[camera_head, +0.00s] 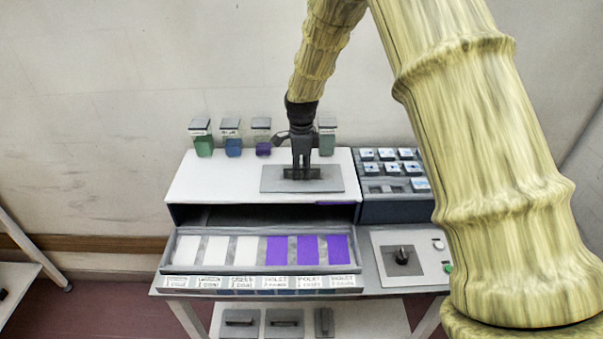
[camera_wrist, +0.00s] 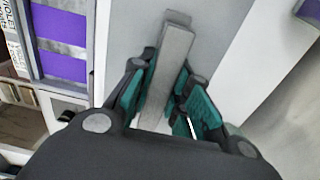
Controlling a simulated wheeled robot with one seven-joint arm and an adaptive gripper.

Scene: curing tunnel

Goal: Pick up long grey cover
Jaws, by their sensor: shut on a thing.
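A grey cover (camera_head: 272,182), a flat rectangular plate with a raised bar handle (camera_wrist: 176,48), is at the white top of the curing tunnel (camera_head: 220,180). My gripper (camera_head: 302,173) points down over the middle of the cover and is shut on its handle. In the wrist view, the teal pads of my gripper (camera_wrist: 163,100) press on both sides of the handle, and the grey plate (camera_wrist: 127,40) shows below. I cannot tell whether the plate touches the top or hangs just above it.
Several colour-filled containers (camera_head: 233,145) stand behind. An open tray (camera_head: 172,265) in front holds three white and three violet cards. A rack (camera_head: 390,210) of small pieces and a knob panel (camera_head: 425,268) are on the right. Other grey covers (camera_head: 240,325) lie on the lower shelf.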

